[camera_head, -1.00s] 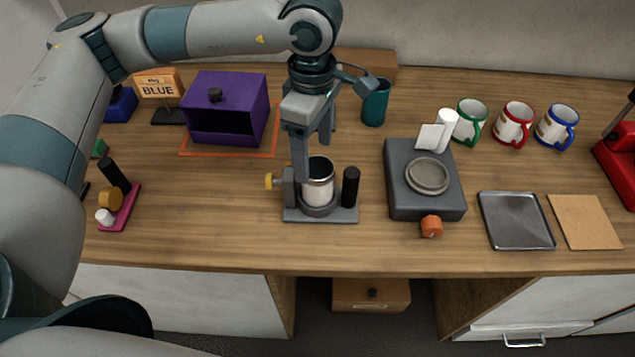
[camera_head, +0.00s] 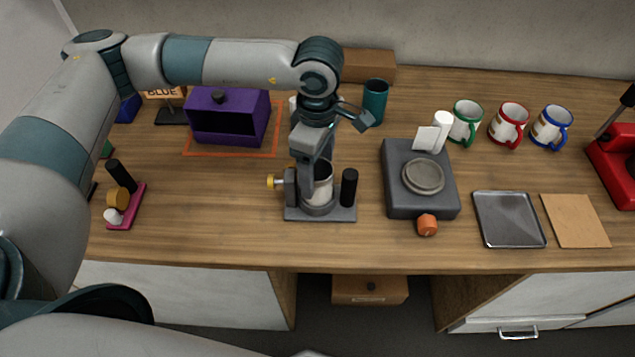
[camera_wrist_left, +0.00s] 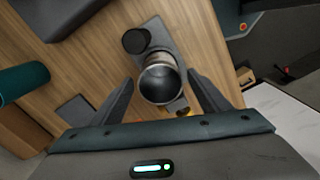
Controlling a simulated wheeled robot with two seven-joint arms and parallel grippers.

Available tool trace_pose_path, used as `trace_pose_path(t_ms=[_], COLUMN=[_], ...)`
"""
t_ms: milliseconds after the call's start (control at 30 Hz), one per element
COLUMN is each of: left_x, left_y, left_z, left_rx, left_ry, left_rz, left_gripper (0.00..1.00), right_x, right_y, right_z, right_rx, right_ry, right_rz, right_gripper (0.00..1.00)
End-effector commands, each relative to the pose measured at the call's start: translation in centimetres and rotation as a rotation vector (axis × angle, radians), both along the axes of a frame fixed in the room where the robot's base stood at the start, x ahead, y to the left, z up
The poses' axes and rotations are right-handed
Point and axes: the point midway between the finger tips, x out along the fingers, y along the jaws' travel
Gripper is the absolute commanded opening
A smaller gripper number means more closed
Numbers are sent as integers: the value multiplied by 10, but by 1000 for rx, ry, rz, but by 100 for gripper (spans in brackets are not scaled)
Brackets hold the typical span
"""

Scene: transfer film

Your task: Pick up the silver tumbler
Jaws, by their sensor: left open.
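The silver tumbler (camera_head: 322,189) stands upright in a grey fixture (camera_head: 343,213) with a black post and a yellow knob. In the left wrist view the tumbler (camera_wrist_left: 160,82) shows its round open mouth and dark inside. My left gripper (camera_head: 315,168) points down at the tumbler and partly hides it in the head view. In the left wrist view my left gripper (camera_wrist_left: 163,92) is open, with one finger on each side of the tumbler and visible gaps. My right gripper is not in view.
A teal cup (camera_head: 375,101) and a purple box (camera_head: 229,116) stand behind. A grey scale-like device (camera_head: 398,195) is right of the fixture, with several mugs behind it. A metal tray (camera_head: 508,222) lies further right. Bare counter lies left of the fixture.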

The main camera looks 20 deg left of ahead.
Motion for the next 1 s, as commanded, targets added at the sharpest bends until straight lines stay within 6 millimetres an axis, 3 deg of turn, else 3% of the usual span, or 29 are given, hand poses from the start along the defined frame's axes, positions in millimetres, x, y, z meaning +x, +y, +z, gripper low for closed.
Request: trace_pose_path(t_ms=[567, 867, 1000], left_x=[0, 0, 0], left_y=[0, 0, 0], left_z=[-7, -6, -6], left_rx=[0, 0, 0], left_ry=[-2, -2, -2], left_rz=[1, 1, 1], left_gripper=[70, 1, 1], right_x=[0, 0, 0], right_y=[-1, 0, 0], right_z=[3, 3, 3], right_rx=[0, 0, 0], right_ry=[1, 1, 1], right_rz=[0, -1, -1], right_gripper=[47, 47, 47])
